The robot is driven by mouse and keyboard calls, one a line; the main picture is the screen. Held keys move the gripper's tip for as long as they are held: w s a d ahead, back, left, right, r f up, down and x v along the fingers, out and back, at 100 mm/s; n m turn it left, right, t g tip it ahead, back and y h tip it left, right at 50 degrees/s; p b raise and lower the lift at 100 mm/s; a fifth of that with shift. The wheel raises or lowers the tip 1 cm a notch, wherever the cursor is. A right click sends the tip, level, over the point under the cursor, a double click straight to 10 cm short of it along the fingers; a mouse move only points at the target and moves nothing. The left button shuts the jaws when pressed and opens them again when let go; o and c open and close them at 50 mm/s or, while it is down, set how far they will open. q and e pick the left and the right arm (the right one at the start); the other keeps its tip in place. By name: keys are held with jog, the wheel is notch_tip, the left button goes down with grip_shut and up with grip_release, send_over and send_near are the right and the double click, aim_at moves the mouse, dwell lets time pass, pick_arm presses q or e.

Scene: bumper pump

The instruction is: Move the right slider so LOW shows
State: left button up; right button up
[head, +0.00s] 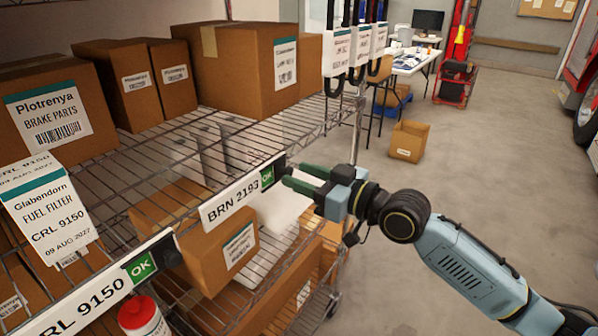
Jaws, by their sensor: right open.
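The right label strip (232,198) reads BRN 2193 and is fixed along the shelf's front edge. Its window shows a green OK (267,177). The dark right slider (281,166) is at the strip's right end, partly hard to make out against my fingers. My right gripper (295,177) is open, with its green fingers at the right end of this strip, close to the slider. I cannot tell whether they touch it. My left gripper is not in view.
A second strip (88,302) reads CRL 9150 and also shows OK (140,267). A hanging tag (45,212) is at the left. Boxes (235,70) stand on the wire shelf. Hooks with tags (340,50) hang by the post. Open floor lies to the right.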

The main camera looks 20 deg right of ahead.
jog(key=shift+w+a, duration=0.4)
jog(key=shift+w, duration=0.1)
grip_shut()
